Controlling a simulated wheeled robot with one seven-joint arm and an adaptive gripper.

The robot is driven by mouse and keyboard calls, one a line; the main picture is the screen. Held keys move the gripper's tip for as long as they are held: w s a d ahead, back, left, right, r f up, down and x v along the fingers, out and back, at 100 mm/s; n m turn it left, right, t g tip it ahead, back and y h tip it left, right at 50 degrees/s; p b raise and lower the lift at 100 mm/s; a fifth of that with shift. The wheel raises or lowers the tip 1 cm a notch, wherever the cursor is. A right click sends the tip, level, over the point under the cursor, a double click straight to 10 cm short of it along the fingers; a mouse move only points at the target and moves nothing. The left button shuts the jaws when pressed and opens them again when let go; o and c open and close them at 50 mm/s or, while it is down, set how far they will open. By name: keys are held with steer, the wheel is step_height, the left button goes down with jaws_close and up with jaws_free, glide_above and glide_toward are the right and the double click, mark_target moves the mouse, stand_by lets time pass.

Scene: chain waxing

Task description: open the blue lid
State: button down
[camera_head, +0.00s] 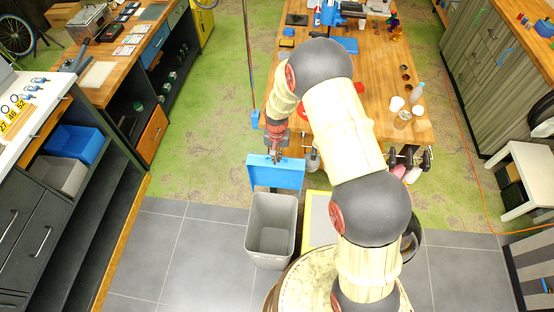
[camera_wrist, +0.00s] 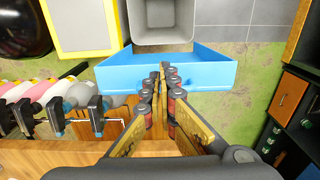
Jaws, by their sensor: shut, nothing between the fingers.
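The blue lid (camera_head: 276,174) stands raised at the far edge of a grey bin (camera_head: 270,226), whose inside is uncovered. In the wrist view the blue lid (camera_wrist: 208,76) spans the middle, with the bin (camera_wrist: 160,22) beyond it. My gripper (camera_head: 277,155) is at the lid's far, upper edge, pointing down. In the wrist view my gripper (camera_wrist: 163,68) has its fingertips together with nothing between them, overlapping the lid; I cannot tell whether they touch it.
A wooden workbench (camera_head: 388,120) stands behind and right of the bin, with bottles and tools along its near edge. A yellow-edged container (camera_head: 318,218) is right beside the bin. Dark shelving (camera_head: 90,190) stands at the left. Grey floor tiles between shelving and bin are clear.

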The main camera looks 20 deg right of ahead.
step_height(320, 180, up, 10)
steer(key=shift+s, duration=0.15)
stand_by(0.3)
steer(key=s+r+n+t+b, duration=0.1)
steer(key=s+r+b, duration=0.3)
steer(key=s+b, duration=0.3)
steer(key=s+d+r+n+t+b, duration=0.1)
steer(key=s+r+n+t+b, duration=0.1)
steer(key=s+r+b, duration=0.2)
steer(key=s+r+n+t+b, duration=0.1)
steer(key=s+r+b, duration=0.3)
steer(key=s+b, duration=0.6)
steer(key=s+t, duration=0.1)
steer(key=s, duration=0.7)
steer(key=shift+s+d+r+n, duration=0.2)
steer(key=shift+s+d+n, duration=0.1)
steer(key=shift+s+d, duration=0.1)
